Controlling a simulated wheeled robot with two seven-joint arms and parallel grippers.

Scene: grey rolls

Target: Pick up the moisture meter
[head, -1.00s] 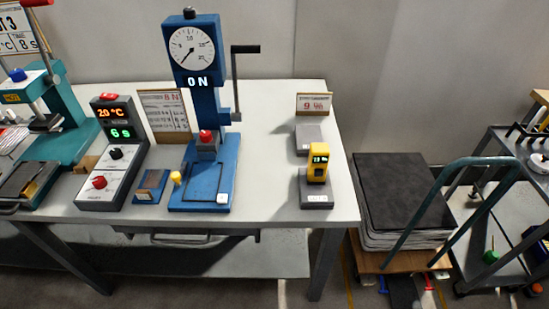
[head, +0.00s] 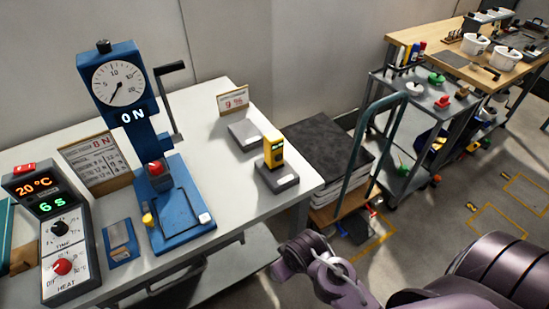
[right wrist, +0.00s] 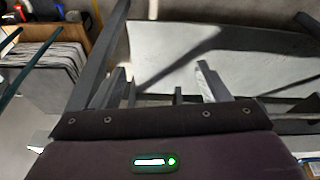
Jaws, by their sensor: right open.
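The moisture meter (head: 273,150) is a small yellow handheld device with a dark display. It stands upright in a grey holder (head: 278,178) near the right end of the white table in the head view. My right arm comes in at the bottom right of the head view, below and right of the meter, clear of it. In the right wrist view my right gripper (right wrist: 163,80) is open, with nothing between its fingers. The meter is not seen in that view. My left gripper is not in view.
A blue press (head: 170,195) and a control box (head: 55,235) stand left on the white table (head: 235,220). A grey block (head: 244,135) and a 9 % sign (head: 233,100) are behind the meter. A cart with dark stacked sheets (head: 325,145) is right of the table.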

